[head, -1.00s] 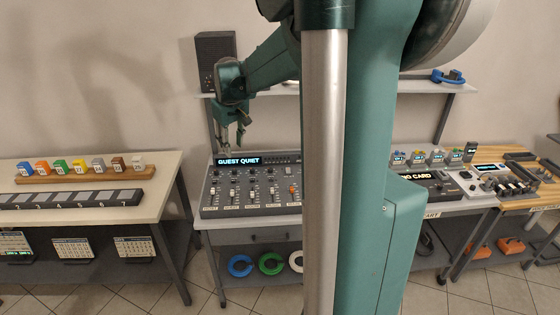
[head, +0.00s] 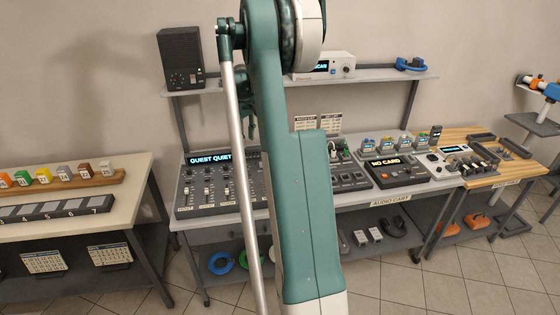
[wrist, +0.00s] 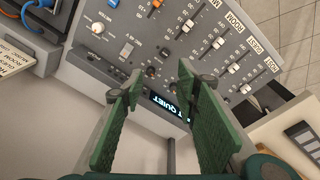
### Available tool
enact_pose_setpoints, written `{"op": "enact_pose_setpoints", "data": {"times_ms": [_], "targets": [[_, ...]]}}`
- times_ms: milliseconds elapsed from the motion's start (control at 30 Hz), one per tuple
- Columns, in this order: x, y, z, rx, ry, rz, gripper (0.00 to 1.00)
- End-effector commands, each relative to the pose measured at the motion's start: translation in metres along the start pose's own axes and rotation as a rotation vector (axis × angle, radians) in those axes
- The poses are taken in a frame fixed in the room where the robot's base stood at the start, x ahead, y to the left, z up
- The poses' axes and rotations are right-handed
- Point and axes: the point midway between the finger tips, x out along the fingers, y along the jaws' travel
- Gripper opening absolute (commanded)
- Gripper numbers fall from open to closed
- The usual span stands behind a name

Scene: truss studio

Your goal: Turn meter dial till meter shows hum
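A white box (head: 341,66) with a small lit display (head: 321,67) and a round dial (head: 347,69) stands on the upper shelf. It looks like the meter, but no label confirms this. My arm hides its left part, and only the end of its display text shows; I cannot read it as hum. My gripper (head: 250,125) hangs over the grey mixing console, left of and below the box, partly behind my own arm. In the wrist view, my gripper's (wrist: 163,110) two green fingers are spread apart with nothing between them. The box is not recognisable there.
The mixing console (head: 195,209) shows GUEST QUIET and has several faders and knobs; it shows close in the wrist view (wrist: 205,55). A black speaker (head: 181,58) stands on the shelf's left. A NO CARD unit (head: 398,172) sits right.

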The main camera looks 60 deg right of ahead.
Motion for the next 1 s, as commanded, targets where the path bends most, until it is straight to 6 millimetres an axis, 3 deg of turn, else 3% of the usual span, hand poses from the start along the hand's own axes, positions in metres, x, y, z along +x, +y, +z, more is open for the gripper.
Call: {"op": "enact_pose_setpoints", "data": {"times_ms": [100,600,800,1000], "targets": [[0.021,0.032,0.003,0.009,-0.017,-0.007,0.31],[0.108,0.147,0.034,0.033,-0.082,-0.048,0.31],[0.130,0.173,0.045,0.037,-0.096,-0.059,0.31],[0.138,0.180,0.049,0.039,-0.100,-0.063,0.31]]}}
